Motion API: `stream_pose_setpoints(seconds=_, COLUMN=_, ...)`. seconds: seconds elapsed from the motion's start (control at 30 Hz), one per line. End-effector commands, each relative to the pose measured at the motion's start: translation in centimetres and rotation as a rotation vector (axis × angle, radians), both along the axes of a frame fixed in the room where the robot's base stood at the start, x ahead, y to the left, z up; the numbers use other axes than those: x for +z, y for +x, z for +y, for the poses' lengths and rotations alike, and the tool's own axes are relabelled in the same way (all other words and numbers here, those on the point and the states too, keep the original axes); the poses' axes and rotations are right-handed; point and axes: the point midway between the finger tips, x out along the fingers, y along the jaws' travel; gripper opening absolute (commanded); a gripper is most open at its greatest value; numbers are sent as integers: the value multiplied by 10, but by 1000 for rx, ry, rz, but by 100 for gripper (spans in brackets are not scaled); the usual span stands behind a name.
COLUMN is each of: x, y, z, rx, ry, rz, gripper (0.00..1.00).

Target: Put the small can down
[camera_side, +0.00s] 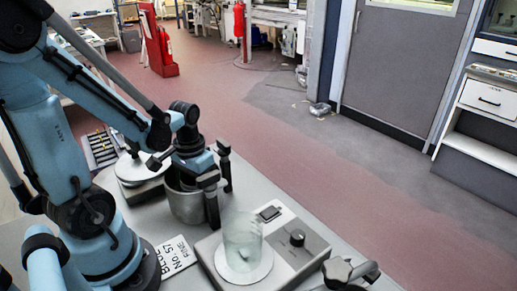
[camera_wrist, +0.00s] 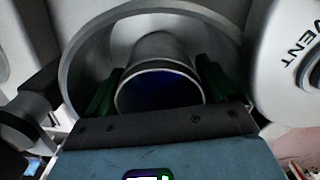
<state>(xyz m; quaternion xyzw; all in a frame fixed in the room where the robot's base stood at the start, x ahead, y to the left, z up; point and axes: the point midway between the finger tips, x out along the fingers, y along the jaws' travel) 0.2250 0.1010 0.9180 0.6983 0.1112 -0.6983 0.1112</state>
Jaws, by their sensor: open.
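The small can (camera_wrist: 160,82) shows in the wrist view as an open metal cylinder with a dark blue inside. It lies between the two dark green fingers of my gripper (camera_wrist: 157,78), which are open. In that view a wide metal pot (camera_wrist: 82,50) curves around the can, which appears to be within its rim. In the side view the grey pot (camera_side: 187,207) stands on the bench, with my gripper (camera_side: 219,204) at its right side. I cannot make out the small can in the side view; the pot or gripper may hide it.
A glass beaker (camera_side: 241,232) stands on a hot plate (camera_side: 296,250) to the right of the pot. A round pale plate (camera_side: 138,168) is behind left. A printed card (camera_side: 172,256) lies in front. In the wrist view, a white round thing lettered "VENT" (camera_wrist: 290,50) is close at right.

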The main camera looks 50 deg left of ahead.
Motion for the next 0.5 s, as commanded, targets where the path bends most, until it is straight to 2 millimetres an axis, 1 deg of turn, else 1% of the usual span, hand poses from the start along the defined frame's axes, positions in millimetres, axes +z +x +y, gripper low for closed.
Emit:
stream_pose_setpoints(seconds=0.17, x=-10, y=0, z=0, rx=0, ry=0, rz=0, gripper=86)
stream_pose_setpoints(seconds=0.47, x=-11, y=0, z=0, rx=0, ry=0, rz=0, gripper=86)
stream_pose_setpoints(seconds=0.5, x=-11, y=0, z=0, rx=0, ry=0, rz=0, gripper=81)
